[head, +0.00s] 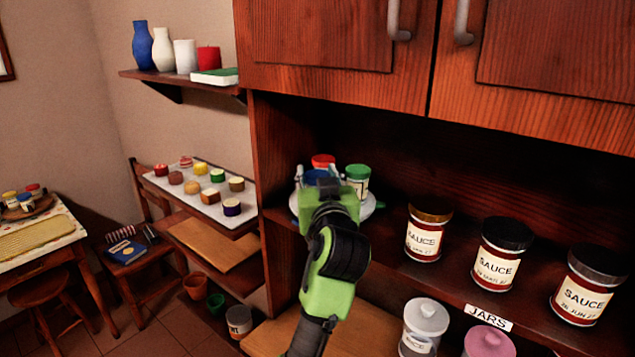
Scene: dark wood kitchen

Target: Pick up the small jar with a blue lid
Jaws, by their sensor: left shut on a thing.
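A small jar with a blue lid (316,176) stands among other small jars on a pale round plate (369,208) in the shelf recess. Only part of its blue lid shows; my gripper hides its body. My left gripper (319,176), green and black, reaches in from below and is shut on this jar. I cannot tell whether the jar is lifted off the plate. A red-lidded jar (323,161) is just behind it, and a green-lidded jar (358,180) is close on the right. My right gripper is not in view.
Several large sauce jars (497,255) stand on the shelf to the right. Cabinet doors (330,50) overhang the recess, and its wooden side wall (278,190) is close on the left. Canisters (425,320) stand below. Another blue-lidded jar (25,201) is on the far-left table.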

